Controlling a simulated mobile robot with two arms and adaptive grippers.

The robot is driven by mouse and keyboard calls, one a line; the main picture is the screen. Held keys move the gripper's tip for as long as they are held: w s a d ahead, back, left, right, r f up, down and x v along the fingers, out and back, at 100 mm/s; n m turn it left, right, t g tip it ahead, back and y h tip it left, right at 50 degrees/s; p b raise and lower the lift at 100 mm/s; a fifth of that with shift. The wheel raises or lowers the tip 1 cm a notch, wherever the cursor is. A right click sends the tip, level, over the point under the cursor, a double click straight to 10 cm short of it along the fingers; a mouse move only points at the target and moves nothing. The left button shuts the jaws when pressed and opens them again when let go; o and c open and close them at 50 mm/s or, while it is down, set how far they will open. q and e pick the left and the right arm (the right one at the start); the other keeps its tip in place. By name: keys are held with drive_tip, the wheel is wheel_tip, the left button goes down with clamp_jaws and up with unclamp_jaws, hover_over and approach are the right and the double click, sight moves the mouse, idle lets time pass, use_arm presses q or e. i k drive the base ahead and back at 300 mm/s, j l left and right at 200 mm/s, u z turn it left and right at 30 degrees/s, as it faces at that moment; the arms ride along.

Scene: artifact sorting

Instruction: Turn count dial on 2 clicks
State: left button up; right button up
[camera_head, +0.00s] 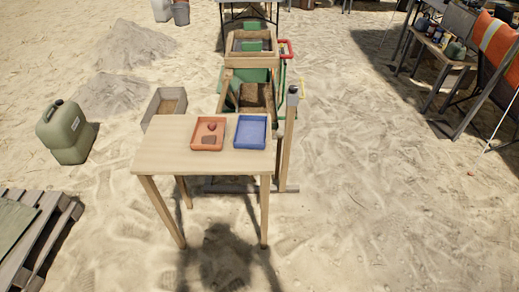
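No count dial can be made out clearly at this size. A wooden post (287,140) stands at the right edge of the small wooden table (165,155), with a small dark grey piece (293,90) at its top. A small grey rounded part (280,133) shows lower on the post; I cannot tell whether either is the dial. An orange tray (196,147) on the table holds two small reddish-brown pieces. A blue tray (251,132) beside it looks empty. Neither of my grippers is in view.
Behind the table stands a wooden sieve frame (234,60) with green parts and a red handle (289,50). A grey box (151,109), a green jerrycan (65,132) and a pallet (50,212) are at left. Sand in front and right is open.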

sight(293, 89)
drive_tip(key=i+l+u, duration=0.2)
drive_tip(key=u, duration=0.25)
drive_tip(key=i+l+u, duration=0.15)
drive_tip(key=l+u, duration=0.3)
drive_tip(key=i+l+u, duration=0.1)
drive_tip(key=l+u, duration=0.15)
drive_tip(key=u, duration=0.15)
